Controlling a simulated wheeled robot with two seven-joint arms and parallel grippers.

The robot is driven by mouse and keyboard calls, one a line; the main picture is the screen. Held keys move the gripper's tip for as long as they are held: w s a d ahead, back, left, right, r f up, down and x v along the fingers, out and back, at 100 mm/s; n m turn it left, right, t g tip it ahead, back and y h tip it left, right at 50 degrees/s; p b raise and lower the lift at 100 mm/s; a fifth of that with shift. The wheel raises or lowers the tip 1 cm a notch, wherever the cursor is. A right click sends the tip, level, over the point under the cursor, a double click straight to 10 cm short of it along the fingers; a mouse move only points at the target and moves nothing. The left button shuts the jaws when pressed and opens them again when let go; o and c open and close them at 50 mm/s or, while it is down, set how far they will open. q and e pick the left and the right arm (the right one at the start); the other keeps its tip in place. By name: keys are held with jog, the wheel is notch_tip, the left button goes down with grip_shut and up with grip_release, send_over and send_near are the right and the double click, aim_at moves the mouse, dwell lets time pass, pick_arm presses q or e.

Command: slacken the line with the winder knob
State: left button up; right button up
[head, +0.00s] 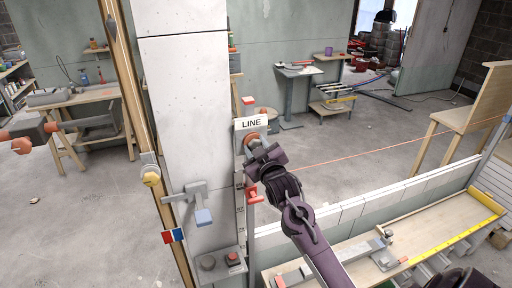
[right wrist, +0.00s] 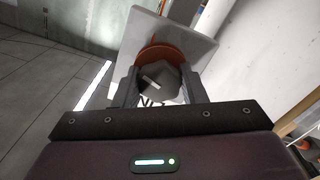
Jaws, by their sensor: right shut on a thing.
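The winder stands on the post under a white plate marked LINE (head: 251,124). Its orange reel (head: 251,139) is partly hidden behind my right gripper (head: 257,160). In the right wrist view the orange reel (right wrist: 158,54) sits in front of a pale plate (right wrist: 185,40). The grey winder knob (right wrist: 160,80) is between the two fingers of my right gripper (right wrist: 158,92), which is shut on it. The thin orange line (head: 385,152) runs from the winder to the right and looks straight.
Below the winder, a red piece (head: 253,194) sits on the marked post. A wooden bench (head: 420,228) with a yellow strip stands at lower right.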

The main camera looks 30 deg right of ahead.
jog(key=n, duration=0.7)
jog(key=shift+n+b, duration=0.3)
jog(key=n, duration=0.3)
jog(key=shift+n+b, duration=0.4)
jog(key=n+b, duration=0.1)
jog(key=n, duration=0.1)
jog(key=shift+n, duration=0.4)
jog(key=n+b, duration=0.1)
jog(key=n, duration=0.1)
jog(key=shift+n, duration=0.3)
jog(key=n+b, duration=0.2)
jog(key=shift+f+n+y, duration=0.1)
jog(key=shift+n+y, duration=0.2)
jog(key=shift+n, duration=0.1)
jog(key=n+b, duration=0.3)
jog(key=shift+n+b, duration=0.35)
jog(key=shift+n, duration=0.05)
jog(key=shift+n+b, duration=0.7)
jog(key=shift+n, duration=0.1)
